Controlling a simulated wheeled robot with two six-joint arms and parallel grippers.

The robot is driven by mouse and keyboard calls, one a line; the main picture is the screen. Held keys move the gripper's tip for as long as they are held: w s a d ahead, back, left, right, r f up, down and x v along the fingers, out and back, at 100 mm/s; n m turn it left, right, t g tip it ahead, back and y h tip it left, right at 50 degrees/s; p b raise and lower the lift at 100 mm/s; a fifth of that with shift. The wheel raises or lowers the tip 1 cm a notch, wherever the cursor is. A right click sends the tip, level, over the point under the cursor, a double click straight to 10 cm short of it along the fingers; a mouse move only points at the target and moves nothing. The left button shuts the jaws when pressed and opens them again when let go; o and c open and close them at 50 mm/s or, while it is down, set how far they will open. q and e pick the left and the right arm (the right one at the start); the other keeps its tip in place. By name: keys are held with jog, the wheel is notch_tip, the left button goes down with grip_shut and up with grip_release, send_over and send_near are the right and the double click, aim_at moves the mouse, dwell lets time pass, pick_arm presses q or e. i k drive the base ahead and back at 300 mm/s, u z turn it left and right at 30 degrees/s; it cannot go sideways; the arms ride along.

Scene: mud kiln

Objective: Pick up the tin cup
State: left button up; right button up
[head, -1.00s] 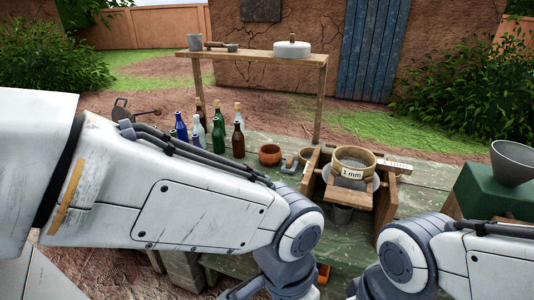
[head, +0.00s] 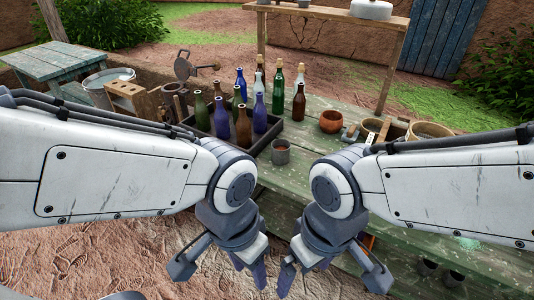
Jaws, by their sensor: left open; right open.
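A small grey tin cup (head: 281,152) stands upright on the green plank table (head: 290,195), just right of the bottle crate, with something brownish inside. My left gripper (head: 219,274) is open and empty, low in front of the table and nearer to me than the cup. My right gripper (head: 333,278) is open and empty beside it, also nearer than the cup. Neither gripper touches the cup.
A dark crate (head: 262,140) of several bottles stands left of the cup. Taller bottles stand behind it. A wooden bowl (head: 331,121) and sieves (head: 430,130) are to the right. Two dark cups (head: 427,267) show at lower right. A raised shelf (head: 335,13) spans the back.

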aim_at(280, 148)
jog(key=u, duration=1.95)
jog(key=i, duration=1.5)
jog(key=z, duration=0.2)
